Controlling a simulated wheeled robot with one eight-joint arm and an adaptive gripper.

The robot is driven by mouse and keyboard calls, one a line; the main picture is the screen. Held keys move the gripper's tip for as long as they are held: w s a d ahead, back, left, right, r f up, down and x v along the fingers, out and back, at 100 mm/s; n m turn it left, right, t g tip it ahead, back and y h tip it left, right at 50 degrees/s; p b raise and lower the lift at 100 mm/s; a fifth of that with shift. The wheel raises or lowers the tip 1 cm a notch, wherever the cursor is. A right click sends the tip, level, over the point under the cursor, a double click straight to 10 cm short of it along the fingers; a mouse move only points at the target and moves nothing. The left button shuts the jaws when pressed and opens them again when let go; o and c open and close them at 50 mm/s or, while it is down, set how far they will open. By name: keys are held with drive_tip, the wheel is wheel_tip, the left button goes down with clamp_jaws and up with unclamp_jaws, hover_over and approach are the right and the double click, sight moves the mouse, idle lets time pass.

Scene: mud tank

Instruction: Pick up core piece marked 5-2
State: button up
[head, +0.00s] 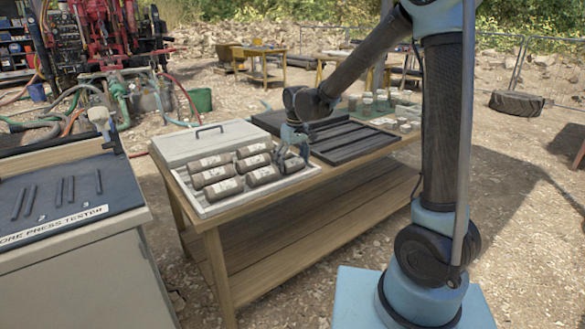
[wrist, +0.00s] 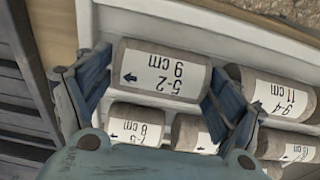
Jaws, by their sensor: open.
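The core piece marked 5-2 (wrist: 192,88) is a grey-brown cylinder with a white label reading "5-2, 9 cm" and an arrow, upside down in the wrist view. It lies in the white tray (wrist: 220,38), near a tray corner. My gripper (wrist: 160,62) is open, with one finger at each end of this piece. I cannot tell whether the fingers touch it. In the head view my gripper (head: 293,148) is low over the right end of the tray, partly hiding the piece beneath it.
Several other labelled cores lie close by, including 9-4 (wrist: 243,80) and an 8 cm piece (wrist: 118,112). The tray's lid (head: 205,140) with a handle is behind. A dark slotted box (head: 350,140) stands right on the wooden table (head: 245,226). A press tester bench (head: 70,255) is at left.

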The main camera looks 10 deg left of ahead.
drive_tip(key=c, duration=1.2)
